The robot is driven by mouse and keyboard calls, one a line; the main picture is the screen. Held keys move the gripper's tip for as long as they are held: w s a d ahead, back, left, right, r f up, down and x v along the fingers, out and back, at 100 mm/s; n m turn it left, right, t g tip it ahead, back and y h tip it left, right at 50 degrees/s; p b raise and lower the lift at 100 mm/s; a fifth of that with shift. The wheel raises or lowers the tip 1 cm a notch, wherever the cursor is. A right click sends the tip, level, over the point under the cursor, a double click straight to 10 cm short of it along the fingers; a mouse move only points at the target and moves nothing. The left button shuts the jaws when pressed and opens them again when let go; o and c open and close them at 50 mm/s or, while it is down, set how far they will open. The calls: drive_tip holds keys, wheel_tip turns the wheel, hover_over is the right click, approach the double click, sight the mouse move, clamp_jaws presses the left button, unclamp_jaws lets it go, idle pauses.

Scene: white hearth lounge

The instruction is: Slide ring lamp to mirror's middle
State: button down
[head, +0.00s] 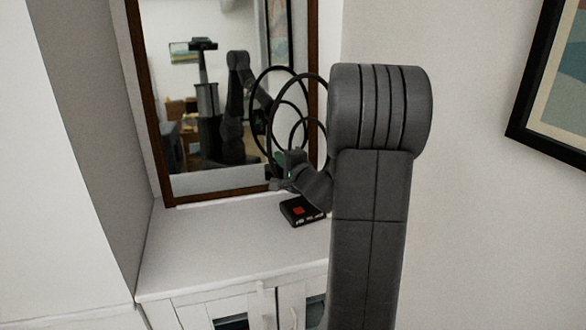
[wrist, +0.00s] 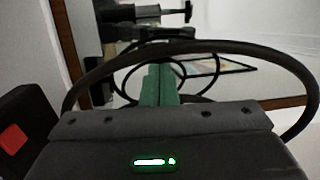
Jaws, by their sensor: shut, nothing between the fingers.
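The mirror (head: 185,80), in a brown wooden frame, stands upright at the back of a white cabinet top. The ring lamp, a thin black hoop (wrist: 240,48), arches across the wrist view close in front of my gripper. In the head view it is near the mirror's right side, partly hidden by my arm and overlapping its reflection. My gripper (wrist: 160,70) is shut and empty, with its green fingers inside the hoop's outline. I cannot tell whether they touch the lamp. In the head view my gripper (head: 284,160) is low before the mirror's right part. The lamp's base is not clearly visible.
A black box with a red square (head: 299,211) sits on the white cabinet top (head: 200,245), right of centre; it also shows at the wrist view's left edge (wrist: 18,135). The cabinet top's left part is clear. A wall closes the left side.

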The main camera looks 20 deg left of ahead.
drive_tip(key=s+a+b, duration=1)
drive_tip(key=a+b, duration=0.4)
drive_tip(key=shift+a+b, duration=0.3)
drive_tip(key=shift+a, duration=0.1)
